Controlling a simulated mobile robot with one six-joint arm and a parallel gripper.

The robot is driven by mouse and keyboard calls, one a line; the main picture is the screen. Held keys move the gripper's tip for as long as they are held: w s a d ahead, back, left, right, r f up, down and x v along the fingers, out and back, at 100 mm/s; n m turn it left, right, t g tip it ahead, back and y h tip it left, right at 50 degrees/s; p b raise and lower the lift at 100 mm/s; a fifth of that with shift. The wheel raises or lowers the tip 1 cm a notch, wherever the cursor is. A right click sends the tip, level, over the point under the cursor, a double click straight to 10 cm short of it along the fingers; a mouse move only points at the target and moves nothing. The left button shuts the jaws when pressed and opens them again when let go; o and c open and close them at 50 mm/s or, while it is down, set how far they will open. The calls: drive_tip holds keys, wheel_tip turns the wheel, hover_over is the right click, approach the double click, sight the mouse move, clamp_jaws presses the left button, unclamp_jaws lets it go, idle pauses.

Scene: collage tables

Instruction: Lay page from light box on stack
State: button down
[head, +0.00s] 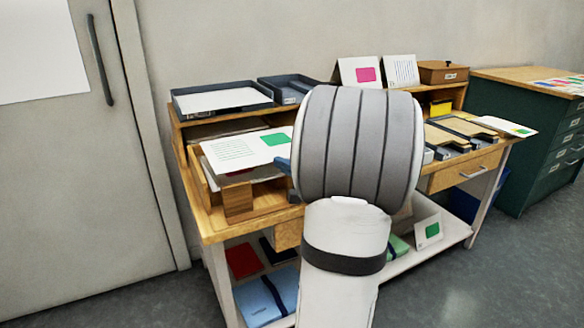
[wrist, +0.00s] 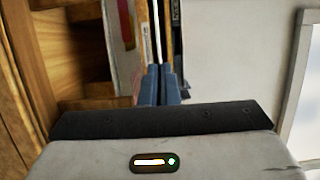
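A white page (head: 236,150) with text lines and a green square lies flat above a light wooden box (head: 238,204) on the left of the table. My gripper (head: 283,164) has its blue fingertips at the page's right edge. In the wrist view, the fingers (wrist: 160,84) are close together with a thin white edge, the page (wrist: 155,30), between them. Under it, the box holds a sheet with a dark red patch (head: 240,172). I cannot tell for sure which pile is the stack. My arm hides the middle of the table.
Dark trays (head: 222,100) stand on the shelf just above and behind the page. Wooden-topped trays (head: 446,138) and another green-square page (head: 504,126) are at the right. Upright cards (head: 360,72) and a brown box (head: 442,72) stand on the back shelf. A green cabinet (head: 530,150) stands right.

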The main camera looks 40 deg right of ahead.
drive_tip(key=f+b, duration=0.2)
drive_tip(key=w+f+b, duration=0.1)
drive_tip(key=f+b, duration=0.1)
drive_tip(key=b, duration=0.1)
drive_tip(key=shift+w+d+f, duration=0.1)
drive_tip(key=shift+d+f, duration=0.05)
drive_tip(key=c, duration=2.1)
unclamp_jaws()
drive_tip(key=shift+c, duration=0.2)
drive_tip(key=o, duration=0.5)
drive_tip(key=shift+o, duration=0.2)
drive_tip(key=shift+s+d+p, duration=0.15)
drive_tip(key=shift+s+p, duration=0.05)
drive_tip(key=shift+s, duration=1.8)
drive_tip(key=shift+s+d+p, duration=0.15)
drive_tip(key=shift+s, duration=1.8)
